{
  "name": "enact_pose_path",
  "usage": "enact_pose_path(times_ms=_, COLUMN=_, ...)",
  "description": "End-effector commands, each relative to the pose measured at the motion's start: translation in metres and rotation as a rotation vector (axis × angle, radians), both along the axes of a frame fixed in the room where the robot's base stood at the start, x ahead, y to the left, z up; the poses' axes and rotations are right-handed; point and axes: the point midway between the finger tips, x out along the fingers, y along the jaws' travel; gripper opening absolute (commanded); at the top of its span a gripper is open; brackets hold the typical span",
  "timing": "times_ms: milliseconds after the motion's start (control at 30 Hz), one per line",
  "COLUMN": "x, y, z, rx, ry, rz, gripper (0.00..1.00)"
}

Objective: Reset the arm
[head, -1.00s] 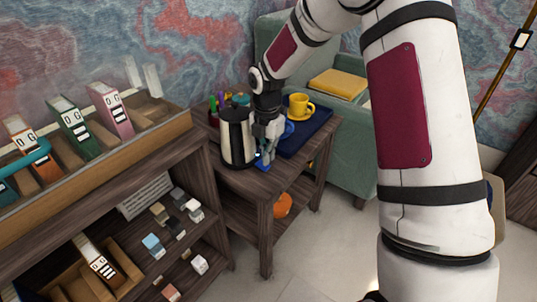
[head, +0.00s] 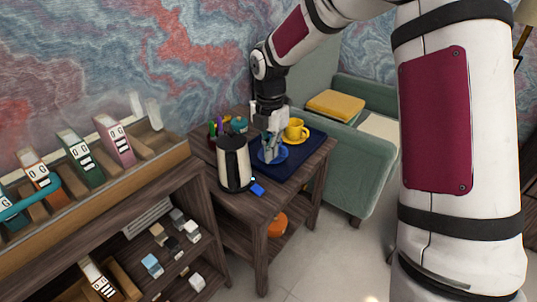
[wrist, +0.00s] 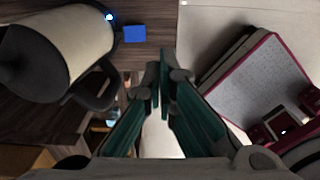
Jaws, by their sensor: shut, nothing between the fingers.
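My gripper (head: 271,150) hangs fingers-down over the side table (head: 222,202), to the right of the kettle. Its fingers are shut and empty; in the wrist view the fingertips (wrist: 160,68) come together with nothing between them. My arm reaches across from the right of the head view. In the head view the gripper overlaps a blue saucer (head: 280,156); whether they touch I cannot tell.
A cream kettle (head: 233,166) stands left of the gripper, with a small blue block (head: 257,189) beside it. A green armchair (head: 370,160) stands behind, a shelf with binders (head: 85,160) at left.

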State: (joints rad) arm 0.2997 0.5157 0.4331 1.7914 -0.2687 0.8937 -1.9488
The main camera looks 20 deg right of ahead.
Motion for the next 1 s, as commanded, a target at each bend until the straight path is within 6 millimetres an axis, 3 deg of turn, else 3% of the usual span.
enact_pose_path(times_ms=400, x=0.000, y=0.000, z=0.000, rx=-0.001, ry=-0.001, rz=-0.001, gripper=0.00)
enact_pose_path(times_ms=567, x=-0.018, y=-0.004, z=0.022, rx=-0.033, ry=-0.008, rz=-0.110, gripper=0.00)
enact_pose_path(times_ms=767, x=-0.077, y=-0.013, z=0.077, rx=-0.101, ry=-0.038, rz=-0.464, gripper=0.00)
enact_pose_path(times_ms=1000, x=-0.164, y=-0.022, z=0.129, rx=-0.131, ry=-0.095, rz=-0.957, gripper=0.00)
